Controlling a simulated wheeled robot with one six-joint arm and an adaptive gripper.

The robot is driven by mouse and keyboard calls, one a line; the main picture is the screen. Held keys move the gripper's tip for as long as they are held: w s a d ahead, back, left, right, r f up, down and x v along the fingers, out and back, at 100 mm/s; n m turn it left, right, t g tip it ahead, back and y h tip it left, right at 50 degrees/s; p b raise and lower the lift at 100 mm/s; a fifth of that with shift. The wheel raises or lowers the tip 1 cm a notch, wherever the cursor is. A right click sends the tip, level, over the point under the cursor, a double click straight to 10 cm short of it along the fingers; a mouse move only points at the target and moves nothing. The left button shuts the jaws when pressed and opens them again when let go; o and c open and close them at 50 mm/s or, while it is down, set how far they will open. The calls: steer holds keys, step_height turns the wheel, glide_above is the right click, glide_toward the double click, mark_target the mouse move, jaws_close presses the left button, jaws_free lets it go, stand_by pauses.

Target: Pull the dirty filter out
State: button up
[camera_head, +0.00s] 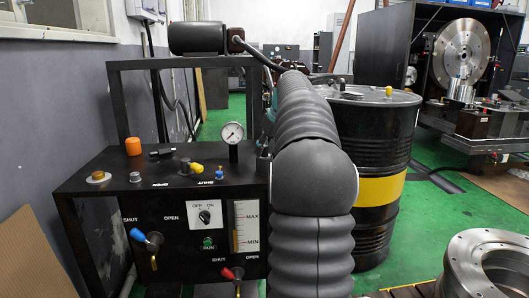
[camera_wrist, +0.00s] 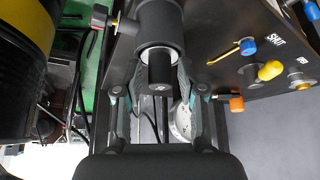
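In the wrist view a black cylindrical housing (camera_wrist: 160,22) shows at the top centre, with a pale ring at its lower end. A narrower black cylinder (camera_wrist: 160,70), which looks like the filter, protrudes from that ring. My gripper (camera_wrist: 160,62) has its fingers on either side of this narrower cylinder, with gaps visible, so it looks open around it. In the head view my arm covers most of the gripper and this housing; only a bit of teal shows beside the arm. How dirty the filter is cannot be seen.
A black hydraulic panel (camera_head: 90,178) with coloured knobs, valves and a pressure gauge (camera_head: 232,133) stands left of my arm. The gauge also shows close by the fingers in the wrist view (camera_wrist: 183,122). A black drum (camera_head: 380,130) with a yellow band stands right. Green floor beyond is partly clear.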

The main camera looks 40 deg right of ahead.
jaws_close()
steer(key=shift+r, duration=0.25)
steer(key=shift+r+p, duration=1.15)
steer(key=shift+r, duration=2.95)
